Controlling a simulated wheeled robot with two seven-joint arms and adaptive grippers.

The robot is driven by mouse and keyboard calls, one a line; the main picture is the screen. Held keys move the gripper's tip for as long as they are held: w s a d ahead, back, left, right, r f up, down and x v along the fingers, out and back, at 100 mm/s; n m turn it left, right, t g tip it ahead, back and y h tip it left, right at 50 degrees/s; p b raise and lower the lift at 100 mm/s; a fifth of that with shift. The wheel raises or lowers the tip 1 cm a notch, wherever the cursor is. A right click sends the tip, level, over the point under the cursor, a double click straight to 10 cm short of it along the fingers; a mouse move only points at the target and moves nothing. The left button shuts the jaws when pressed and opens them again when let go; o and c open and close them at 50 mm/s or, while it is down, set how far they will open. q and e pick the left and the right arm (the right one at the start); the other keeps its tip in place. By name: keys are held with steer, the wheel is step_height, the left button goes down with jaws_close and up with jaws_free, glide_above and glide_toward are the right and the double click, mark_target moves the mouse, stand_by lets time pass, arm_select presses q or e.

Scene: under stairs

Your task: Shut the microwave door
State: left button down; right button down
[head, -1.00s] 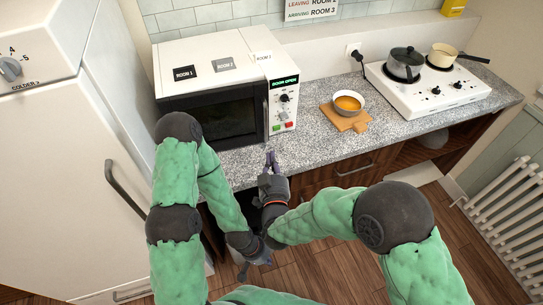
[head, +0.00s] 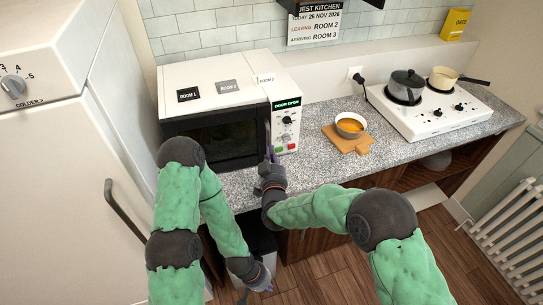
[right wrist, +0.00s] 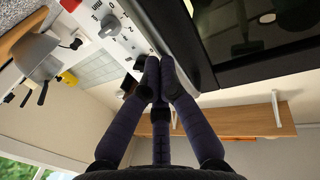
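The white microwave (head: 222,80) stands on the counter, its display reading "DOOR OPEN". Its dark-windowed door (head: 215,140) looks only slightly ajar, with its free edge beside the control panel. My right gripper (head: 270,156) is in front of the door's lower right corner. In the right wrist view its fingers (right wrist: 160,68) are drawn together with nothing visible between them, close beside the door edge (right wrist: 192,60); whether they touch it I cannot tell. My left gripper (head: 264,284) hangs low in front of the counter, and its fingers are too small to judge.
A bowl of orange soup (head: 350,125) sits on a wooden board (head: 348,143) right of the microwave. Beyond it is a white hob (head: 435,118) with a lidded pot (head: 406,86) and a cream pan (head: 443,77). A white fridge (head: 60,170) stands at the left.

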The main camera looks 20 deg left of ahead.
steer(key=b+x, duration=0.1)
steer(key=x, duration=0.2)
steer(key=shift+r+b, duration=0.25)
steer(key=shift+b, duration=0.15)
